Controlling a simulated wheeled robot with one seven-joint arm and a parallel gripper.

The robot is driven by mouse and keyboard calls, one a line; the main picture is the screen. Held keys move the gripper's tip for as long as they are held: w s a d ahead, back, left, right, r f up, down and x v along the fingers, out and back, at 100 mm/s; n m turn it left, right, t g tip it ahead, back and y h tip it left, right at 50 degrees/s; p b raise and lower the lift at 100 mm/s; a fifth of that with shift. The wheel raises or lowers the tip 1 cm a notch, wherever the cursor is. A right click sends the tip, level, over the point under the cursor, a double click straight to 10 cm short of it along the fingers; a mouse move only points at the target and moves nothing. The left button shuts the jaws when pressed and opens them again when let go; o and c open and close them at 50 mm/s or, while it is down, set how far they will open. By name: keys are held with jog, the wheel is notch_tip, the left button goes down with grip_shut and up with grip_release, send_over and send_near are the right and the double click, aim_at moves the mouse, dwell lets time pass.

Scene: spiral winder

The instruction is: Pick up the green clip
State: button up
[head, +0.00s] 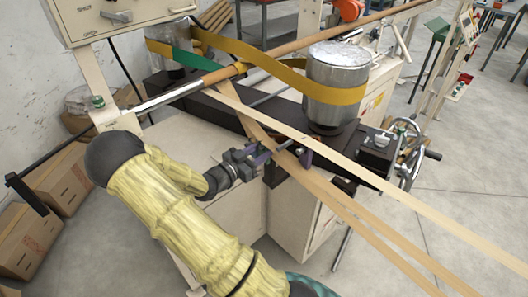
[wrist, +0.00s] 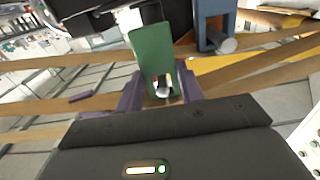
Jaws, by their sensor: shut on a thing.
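The green clip (wrist: 152,50) shows in the wrist view as a flat green plate. A silvery round part sits at its near end, between the purple fingers of my gripper (wrist: 160,92). The fingers are shut on the clip. In the head view my gripper (head: 284,155) is at the dark machine beam, by the tan strips. I cannot make out the clip there, as the fingers and strips hide it or it is too small.
A metal cylinder (head: 335,84) with a yellow belt (head: 265,63) stands behind my gripper. Long tan strips (head: 390,189) run past it to the lower right. A handwheel (head: 405,150) is at the right. A blue-grey block (wrist: 214,22) is close to the clip.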

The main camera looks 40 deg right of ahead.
jog(key=s+a+b, duration=0.1)
jog(key=a+b, duration=0.1)
jog(key=a, duration=1.4)
jog(key=shift+s, duration=0.15)
jog(key=shift+r, duration=0.1)
jog(key=shift+r+p, duration=0.5)
jog(key=shift+p, duration=0.1)
jog(key=shift+a, duration=0.1)
jog(key=a+p, duration=0.1)
jog(key=a, duration=0.7)
jog(key=shift+s+a+p, duration=0.2)
jog(key=shift+s+p, duration=0.15)
jog(key=shift+p, duration=0.05)
dwell(0.3)
jog(key=shift+d, duration=0.1)
dwell(0.9)
